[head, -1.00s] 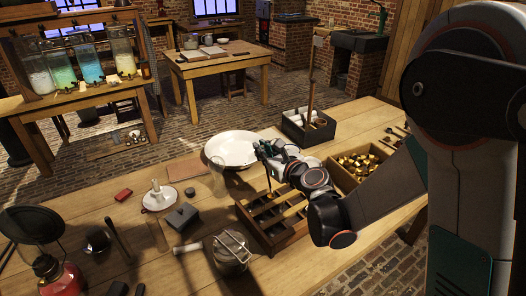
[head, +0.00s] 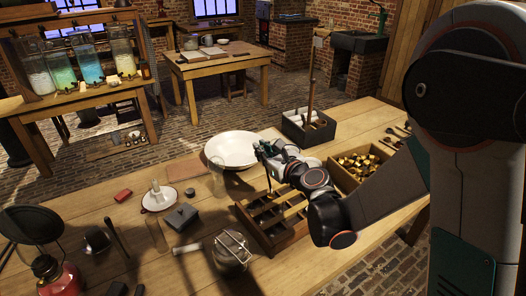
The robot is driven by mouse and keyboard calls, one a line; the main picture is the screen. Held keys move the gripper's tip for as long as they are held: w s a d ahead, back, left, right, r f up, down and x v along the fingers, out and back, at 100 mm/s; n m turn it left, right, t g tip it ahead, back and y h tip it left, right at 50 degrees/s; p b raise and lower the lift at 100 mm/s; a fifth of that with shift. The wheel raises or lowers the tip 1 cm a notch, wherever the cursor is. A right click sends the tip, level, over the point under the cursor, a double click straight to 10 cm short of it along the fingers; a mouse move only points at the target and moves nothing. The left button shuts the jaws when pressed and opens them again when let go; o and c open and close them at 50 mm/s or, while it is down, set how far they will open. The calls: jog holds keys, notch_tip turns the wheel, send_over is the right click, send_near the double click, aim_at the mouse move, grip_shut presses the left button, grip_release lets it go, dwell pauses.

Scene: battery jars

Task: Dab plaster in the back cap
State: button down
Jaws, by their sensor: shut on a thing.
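My gripper (head: 268,158) is over the far left part of a wooden compartmented tray (head: 291,236) on the workbench. It is shut on a thin upright tool (head: 270,184), whose lower end points down into the tray. The tool is too small to identify. The back cap and the plaster cannot be made out for certain; my gripper and arm cover part of the tray.
A white basin (head: 230,148) and a clear glass jar (head: 217,178) stand left of my gripper. A box of brass pieces (head: 358,166) is to the right, and a dark crate (head: 308,130) is behind. A lidded metal pot (head: 230,254) stands in front.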

jog(key=shift+f+b, duration=1.3)
jog(key=shift+f, duration=0.2)
dwell(1.0)
jog(key=shift+r, duration=0.1)
dwell(0.8)
